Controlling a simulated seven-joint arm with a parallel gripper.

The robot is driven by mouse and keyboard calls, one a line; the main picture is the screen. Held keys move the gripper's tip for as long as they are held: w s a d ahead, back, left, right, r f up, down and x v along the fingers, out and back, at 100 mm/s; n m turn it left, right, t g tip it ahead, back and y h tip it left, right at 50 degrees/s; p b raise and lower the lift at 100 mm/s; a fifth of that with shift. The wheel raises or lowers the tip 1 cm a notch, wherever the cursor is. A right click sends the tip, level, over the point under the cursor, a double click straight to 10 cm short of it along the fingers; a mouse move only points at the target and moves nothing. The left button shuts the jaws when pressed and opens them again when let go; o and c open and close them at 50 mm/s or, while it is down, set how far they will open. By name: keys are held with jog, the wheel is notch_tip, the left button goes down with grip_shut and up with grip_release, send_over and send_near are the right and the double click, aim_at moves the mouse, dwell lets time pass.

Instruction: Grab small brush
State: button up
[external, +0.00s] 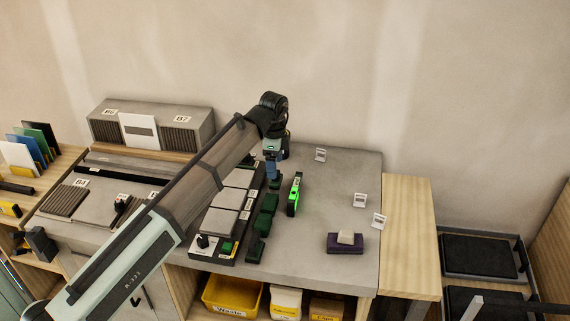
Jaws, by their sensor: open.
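My gripper (275,181) points down over the grey worktop, at the far end of a row of dark green pieces (265,224). It is open, but its fingertips are small and dark here, and I cannot tell whether they touch anything. No small brush can be made out for certain. A dark purple block with a pale top piece (345,242) lies on the right of the worktop, apart from my gripper. A bright green and black upright tool (295,194) stands just right of my gripper. My arm hides part of the worktop on the left.
Grey tiles (225,222) lie left of the green row, beside a control panel (228,248). Small white label stands (360,200) are on the right. A grey box unit (105,122) stands at the back left. The right worktop is mostly clear.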

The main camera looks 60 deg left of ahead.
aim_at(276, 181)
jog(key=shift+w+f, duration=0.15)
jog(key=shift+f, duration=3.1)
jog(key=c, duration=1.1)
